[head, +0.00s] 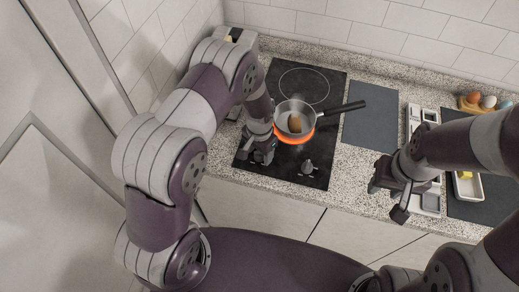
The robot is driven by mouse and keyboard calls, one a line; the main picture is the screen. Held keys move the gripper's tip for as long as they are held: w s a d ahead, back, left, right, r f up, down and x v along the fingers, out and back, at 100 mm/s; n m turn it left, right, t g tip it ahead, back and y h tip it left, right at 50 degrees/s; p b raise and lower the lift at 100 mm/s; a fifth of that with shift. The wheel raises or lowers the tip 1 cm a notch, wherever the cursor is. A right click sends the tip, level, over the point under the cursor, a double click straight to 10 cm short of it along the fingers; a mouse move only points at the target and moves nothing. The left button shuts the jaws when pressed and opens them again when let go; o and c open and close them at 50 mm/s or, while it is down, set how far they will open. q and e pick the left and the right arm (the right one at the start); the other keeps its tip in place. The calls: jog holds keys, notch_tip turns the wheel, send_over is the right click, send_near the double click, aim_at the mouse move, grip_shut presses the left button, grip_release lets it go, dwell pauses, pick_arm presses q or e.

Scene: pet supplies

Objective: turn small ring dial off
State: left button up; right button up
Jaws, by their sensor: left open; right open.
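The black cooktop (315,85) is set in the counter. Its small front ring (300,137) glows orange under a grey saucepan (283,114) holding a brown egg (295,123). A dark dial (307,167) stands at the cooktop's front right. My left gripper (256,157) is open and points down over the cooktop's front left, left of the glowing ring. Any dial under it is hidden by the gripper, and I cannot tell whether it touches one. My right gripper (386,196) is open over the counter's front edge, right of the cooktop.
The pan's dark handle (343,108) sticks out to the right. A dark mat (371,116) lies right of the cooktop. Farther right are small white trays (430,115), a white dish (467,187) with something yellow, and a wooden holder (469,105) with several eggs.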

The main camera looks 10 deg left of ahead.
pick_arm(q)
jog(key=c, duration=1)
jog(key=shift+c, duration=0.2)
jog(key=shift+w+n, duration=0.1)
jog(key=shift+n, duration=0.2)
jog(key=n, duration=0.2)
jog(key=shift+n+b, duration=0.3)
jog(key=shift+b, duration=0.1)
jog(key=n, duration=0.3)
jog(key=shift+n+b, duration=0.3)
jog(key=n, duration=0.3)
jog(key=shift+n+b, duration=0.4)
jog(key=shift+n, duration=1.6)
